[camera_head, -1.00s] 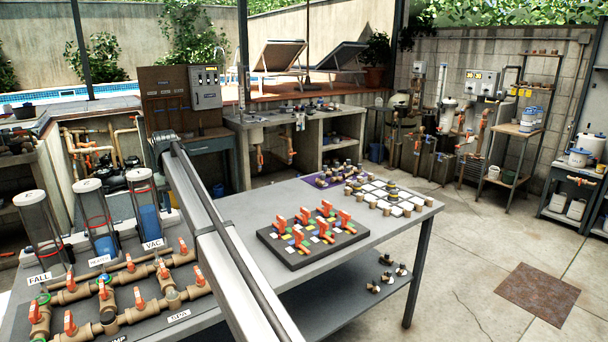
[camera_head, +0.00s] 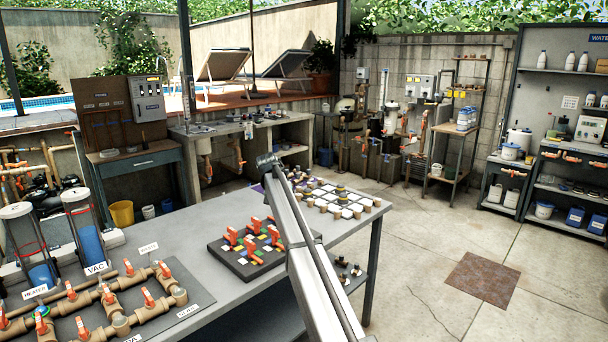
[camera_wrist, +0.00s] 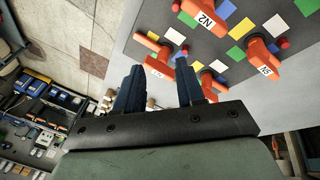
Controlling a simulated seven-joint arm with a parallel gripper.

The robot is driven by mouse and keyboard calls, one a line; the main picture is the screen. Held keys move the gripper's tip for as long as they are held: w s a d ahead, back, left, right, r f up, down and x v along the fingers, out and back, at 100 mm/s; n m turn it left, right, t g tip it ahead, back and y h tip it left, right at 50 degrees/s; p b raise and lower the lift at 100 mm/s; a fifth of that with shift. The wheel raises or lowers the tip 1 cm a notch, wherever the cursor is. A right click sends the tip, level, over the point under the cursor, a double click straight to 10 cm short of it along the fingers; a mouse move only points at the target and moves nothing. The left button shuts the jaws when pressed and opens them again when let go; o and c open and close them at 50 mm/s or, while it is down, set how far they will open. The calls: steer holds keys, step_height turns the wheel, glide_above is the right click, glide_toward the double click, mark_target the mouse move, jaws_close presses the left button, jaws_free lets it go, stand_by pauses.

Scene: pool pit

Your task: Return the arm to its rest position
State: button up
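My arm (camera_head: 305,245) rises from the bottom of the head view, across the grey table (camera_head: 190,235), to a joint above the table's far side. My gripper (camera_wrist: 158,66) does not show clearly in the head view. In the wrist view its two dark fingers are apart, and I see nothing held between them. A dark board with orange valve handles and coloured squares (camera_head: 241,264) lies on the table, left of my arm. The same board (camera_wrist: 215,48) lies beyond the fingertips in the wrist view, apparently apart from them.
A pipe manifold with orange handles (camera_head: 148,311) and clear cylinders (camera_head: 88,232) fill the table's left end. White tiles (camera_head: 345,200) lie behind my arm. Shelves (camera_head: 549,160) stand at the right. The concrete floor (camera_head: 420,270) right of the table is mostly clear, with a rusty plate (camera_head: 483,280).

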steer(key=s+d+f+m, duration=0.1)
steer(key=d+f, duration=0.3)
steer(key=d, duration=0.3)
steer(key=d+f+m, duration=0.1)
steer(key=d+f, duration=0.2)
steer(key=d, duration=0.4)
steer(key=s+d+f+n+g, duration=0.1)
steer(key=s+d+f, duration=0.1)
steer(key=s+f, duration=0.85)
steer(key=s+d+f+g, duration=0.25)
steer(key=s+f, duration=0.45)
steer(key=f, duration=0.6)
steer(key=s+d+f+n+g, duration=0.1)
steer(key=s+d+f, duration=0.2)
steer(key=s+f, duration=0.7)
steer(key=s+d+f+g+y, duration=0.1)
steer(key=s+f, duration=0.7)
steer(key=s, duration=0.3)
steer(key=s+d+f+g+y, duration=0.1)
steer(key=s+f, duration=0.6)
steer(key=s, duration=0.5)
steer(key=s+f+g+y, duration=0.1)
steer(key=s+f+g, duration=0.1)
steer(key=s, duration=2.4)
steer(key=shift+f+n, duration=0.35)
steer(key=shift+n, duration=0.05)
steer(key=shift+g, duration=0.25)
